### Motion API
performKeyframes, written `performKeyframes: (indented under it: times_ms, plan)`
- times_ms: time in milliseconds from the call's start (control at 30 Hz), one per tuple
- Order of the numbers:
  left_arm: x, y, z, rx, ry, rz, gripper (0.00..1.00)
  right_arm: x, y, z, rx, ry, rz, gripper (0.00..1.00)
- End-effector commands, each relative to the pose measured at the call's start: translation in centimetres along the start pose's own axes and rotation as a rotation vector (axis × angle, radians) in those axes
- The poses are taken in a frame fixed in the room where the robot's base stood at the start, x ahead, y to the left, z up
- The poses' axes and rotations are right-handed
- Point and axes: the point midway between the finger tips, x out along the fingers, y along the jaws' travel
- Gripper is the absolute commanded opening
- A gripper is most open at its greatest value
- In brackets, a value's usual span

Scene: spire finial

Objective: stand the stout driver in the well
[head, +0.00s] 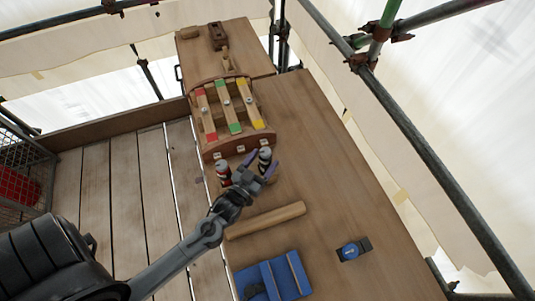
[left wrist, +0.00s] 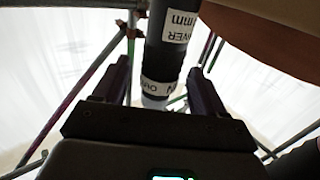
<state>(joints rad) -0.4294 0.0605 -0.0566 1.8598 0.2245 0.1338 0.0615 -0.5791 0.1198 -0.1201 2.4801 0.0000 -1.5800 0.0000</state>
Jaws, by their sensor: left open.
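A dark cylindrical driver (head: 264,157) with a pale band stands at the front of the wooden rack. My left gripper (head: 262,165) is open around or right beside it. In the left wrist view a dark driver with white labels (left wrist: 170,45) runs between the two open fingers (left wrist: 160,85), with gaps visible on both sides. A second dark driver (head: 223,172) with red and white marks stands just left of the gripper. I cannot tell for certain which is the stout one. No well can be clearly made out. My right gripper is not in view.
The wooden rack (head: 212,154) holds strips with red, green and yellow ends. A wooden rod (head: 265,220) lies nearer on the table (head: 330,190). A blue tray (head: 290,281) and a small dark-and-blue object (head: 352,250) are at the front.

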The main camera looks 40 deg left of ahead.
Motion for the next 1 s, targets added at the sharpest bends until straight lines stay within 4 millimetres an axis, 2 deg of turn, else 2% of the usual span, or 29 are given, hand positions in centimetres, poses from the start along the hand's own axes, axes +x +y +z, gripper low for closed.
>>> performKeyframes:
  times_ms: [33, 200, 433, 567, 733, 867, 1000]
  plan:
    - [-1.1, 0.0, 0.2, 0.0, -0.003, 0.0, 0.71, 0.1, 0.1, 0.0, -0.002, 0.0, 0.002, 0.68]
    - [-4.3, 0.0, 0.1, 0.0, -0.003, -0.001, 0.71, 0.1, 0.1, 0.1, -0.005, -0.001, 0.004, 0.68]
    - [-7.3, 0.0, 0.1, -0.001, -0.002, 0.0, 0.71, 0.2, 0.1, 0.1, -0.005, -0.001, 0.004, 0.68]
    - [-8.0, 0.1, 0.0, -0.003, -0.014, 0.002, 0.71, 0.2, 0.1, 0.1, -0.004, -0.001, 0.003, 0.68]
    - [-7.7, 0.7, 0.3, -0.009, -0.103, 0.021, 0.71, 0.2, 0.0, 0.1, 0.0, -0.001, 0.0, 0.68]
    - [-7.3, 1.8, 0.9, -0.009, -0.26, 0.055, 0.71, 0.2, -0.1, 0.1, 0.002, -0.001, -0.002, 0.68]
    - [-8.2, 3.4, 1.5, 0.011, -0.507, 0.115, 0.71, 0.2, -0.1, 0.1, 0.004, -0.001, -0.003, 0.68]
